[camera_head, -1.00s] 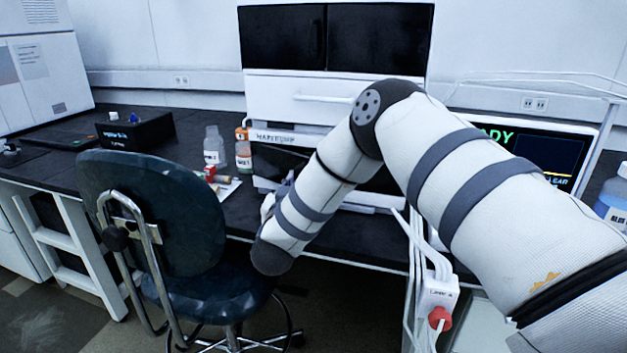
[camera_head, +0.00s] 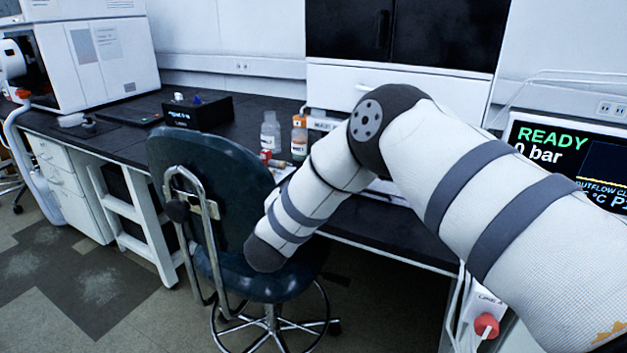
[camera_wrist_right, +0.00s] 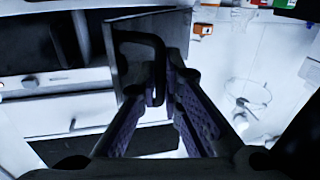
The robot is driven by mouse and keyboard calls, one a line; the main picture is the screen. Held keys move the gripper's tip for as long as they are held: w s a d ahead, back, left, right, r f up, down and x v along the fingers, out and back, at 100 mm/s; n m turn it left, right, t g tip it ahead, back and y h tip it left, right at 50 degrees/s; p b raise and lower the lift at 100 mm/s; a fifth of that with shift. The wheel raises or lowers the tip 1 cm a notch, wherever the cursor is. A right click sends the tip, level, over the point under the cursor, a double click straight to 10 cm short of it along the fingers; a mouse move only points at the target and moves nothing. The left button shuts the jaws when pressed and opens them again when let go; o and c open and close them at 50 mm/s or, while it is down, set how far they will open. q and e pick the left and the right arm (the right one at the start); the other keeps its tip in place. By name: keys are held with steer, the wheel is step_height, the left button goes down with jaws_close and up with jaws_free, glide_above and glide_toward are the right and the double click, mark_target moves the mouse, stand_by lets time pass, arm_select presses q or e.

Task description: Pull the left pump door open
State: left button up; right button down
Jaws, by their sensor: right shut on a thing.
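In the right wrist view, my right gripper (camera_wrist_right: 162,88) is shut on a dark bracket-shaped handle (camera_wrist_right: 140,38), with its purple finger pads on either side. The handle belongs to a dark grey door panel (camera_wrist_right: 125,72), which stands out at an angle from the pale unit behind it. My left gripper is in neither view.
An office chair (camera_head: 205,200) stands close beside my right forearm. Bottles (camera_head: 270,133) and small items stand on the black bench by the pump stack. A black box (camera_head: 197,112) sits farther left, and a READY screen (camera_head: 570,160) stands at right. Open floor (camera_head: 90,280) lies at left.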

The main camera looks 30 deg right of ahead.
steer(key=shift+w+d+r, duration=0.1)
steer(key=shift+d+r, duration=0.1)
steer(key=shift+r, duration=0.15)
